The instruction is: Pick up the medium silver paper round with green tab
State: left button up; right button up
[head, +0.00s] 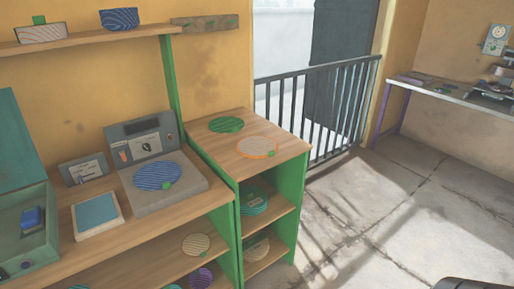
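A pale silver-grey patterned round (255,146) with an orange rim and a small green tab at its front lies flat on the wooden top of the green-sided shelf unit. It seems to match the silver paper round, though its size class is hard to tell. Two more pale rounds lie lower: one (196,244) on the shelf under the bench, one (257,248) on the unit's lower shelf, partly in shade. Neither of my grippers shows in the head view.
A green round (226,125) lies just behind the pale one on the unit top (283,142). The press (152,176) on the bench holds a blue striped round. Teal rounds (254,203) sit on the middle shelf.

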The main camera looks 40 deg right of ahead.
aim_at(256, 146)
jog(key=i+l+u, duration=0.15)
jog(key=l+u, duration=0.25)
jog(key=l, duration=0.95)
jog(key=l+u, duration=0.4)
jog(key=l, duration=0.95)
jog(key=k, duration=0.05)
